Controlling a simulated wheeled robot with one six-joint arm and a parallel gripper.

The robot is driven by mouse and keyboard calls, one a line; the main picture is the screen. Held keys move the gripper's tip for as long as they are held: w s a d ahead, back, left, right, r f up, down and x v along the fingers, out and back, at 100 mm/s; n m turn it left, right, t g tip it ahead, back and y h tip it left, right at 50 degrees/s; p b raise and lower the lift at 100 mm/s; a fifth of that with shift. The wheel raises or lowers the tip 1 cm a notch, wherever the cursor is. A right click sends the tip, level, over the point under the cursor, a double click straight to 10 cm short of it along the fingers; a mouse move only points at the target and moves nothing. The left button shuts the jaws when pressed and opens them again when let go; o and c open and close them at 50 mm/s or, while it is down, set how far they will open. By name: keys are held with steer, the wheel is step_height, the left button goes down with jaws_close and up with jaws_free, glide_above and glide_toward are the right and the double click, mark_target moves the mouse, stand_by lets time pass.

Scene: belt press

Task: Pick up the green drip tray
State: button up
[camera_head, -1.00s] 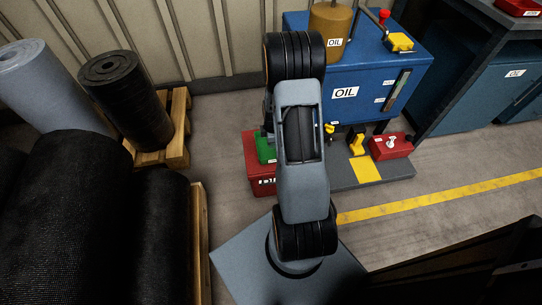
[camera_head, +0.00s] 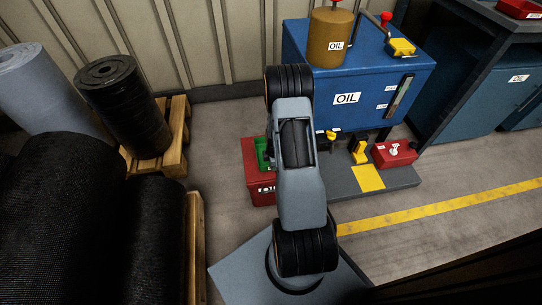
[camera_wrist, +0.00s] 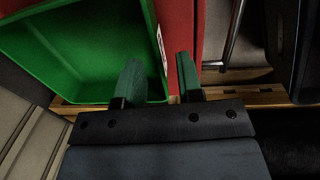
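The green drip tray (camera_head: 262,153) sits on top of a red box (camera_head: 258,186) left of my arm in the head view, partly hidden by my arm. In the wrist view the tray (camera_wrist: 70,50) fills the upper left, its hollow inside facing the camera. My gripper (camera_wrist: 160,78) is open with two green fingers. The left finger overlaps the tray's inside and the right finger lies over the red box beside it. The tray's right wall shows between the fingers, with a gap visible. I cannot tell whether either finger touches it.
A blue oil tank (camera_head: 365,75) stands behind right of my arm, with a red container (camera_head: 394,152) by its base. A black roll (camera_head: 122,100) stands on a wooden pallet (camera_head: 172,150) at left. Large dark rolls (camera_head: 60,220) fill the lower left. Floor at right is clear.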

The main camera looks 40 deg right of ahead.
steer(key=f+b, duration=0.1)
steer(key=f, duration=0.3)
steer(key=shift+w+f+b, duration=0.1)
steer(key=shift+w+b, duration=0.1)
steer(key=shift+b, duration=0.1)
jaws_close()
